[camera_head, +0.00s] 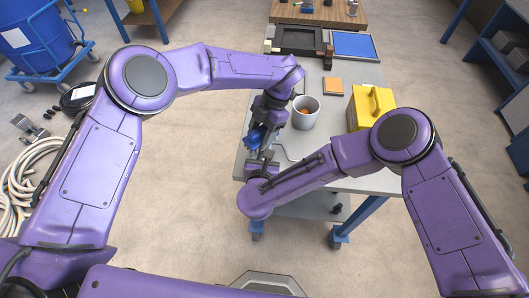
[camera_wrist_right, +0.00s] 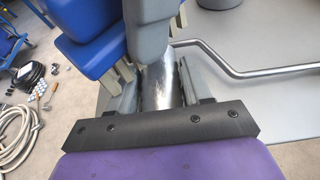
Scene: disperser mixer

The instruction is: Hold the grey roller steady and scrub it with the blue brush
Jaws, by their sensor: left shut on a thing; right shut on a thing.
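The blue brush (camera_head: 254,139) is held by my left gripper (camera_head: 262,128), which is shut on it above the near left corner of the table. In the right wrist view the brush (camera_wrist_right: 82,52) shows at upper left, its pale bristles beside the roller; I cannot tell whether they touch it. The grey roller (camera_wrist_right: 160,84) is shiny and lies between the fingers of my right gripper (camera_wrist_right: 158,96), which is shut on it. Its bent metal rod (camera_wrist_right: 235,70) runs off to the right. In the head view my arms hide most of the roller.
On the grey table (camera_head: 330,140) stand a white pot (camera_head: 305,113) and a yellow case (camera_head: 371,107), with an orange pad (camera_head: 333,86) behind. A black tray (camera_head: 300,41) and a blue mat (camera_head: 356,45) lie farther back. A hose (camera_head: 20,180) coils on the floor at left.

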